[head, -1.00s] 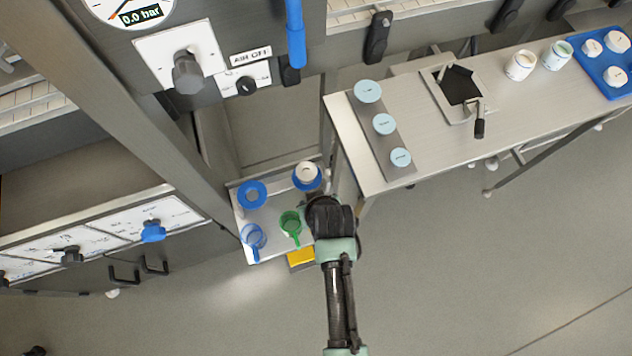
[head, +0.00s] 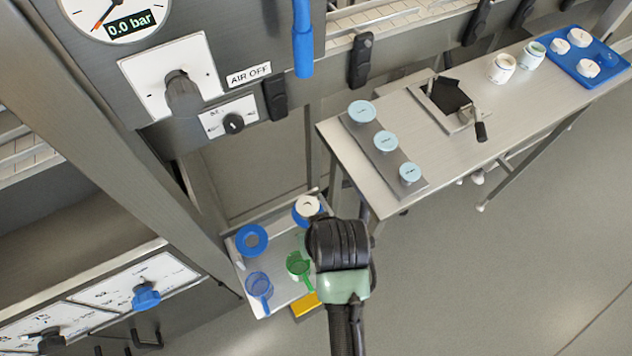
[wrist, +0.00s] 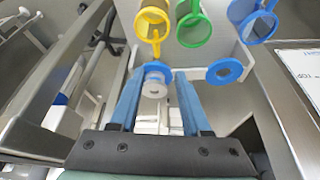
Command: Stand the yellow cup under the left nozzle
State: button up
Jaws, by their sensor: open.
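The yellow cup (wrist: 152,18) shows at the top of the wrist view, its handle pointing down the picture between my fingers. It stands beside a green cup (wrist: 193,28) and a blue cup (wrist: 252,22). In the head view my gripper hides it. My gripper (wrist: 156,72) is open, its blue fingers empty and apart from the yellow cup. In the head view my gripper (head: 338,245) is over the right side of the small tray (head: 280,222). I cannot make out the left nozzle in either view.
The tray also bears a blue ring (head: 252,240), a blue ring with a white piece (head: 307,208), the green cup (head: 299,266) and the blue cup (head: 259,286). A steel bench (head: 400,185) is to the right. A panel with a gauge (head: 110,15) is above left.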

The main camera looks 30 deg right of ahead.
jog(key=b+x, duration=0.1)
jog(key=x, duration=0.5)
jog(key=shift+w+d+f, duration=0.1)
jog(key=shift+d+f, duration=0.1)
jog(key=b+x, duration=0.1)
jog(key=x, duration=0.4)
jog(key=shift+d+f+b, duration=0.1)
jog(key=shift+f+b, duration=0.05)
jog(key=shift+b, duration=0.15)
grip_shut()
dwell(0.8)
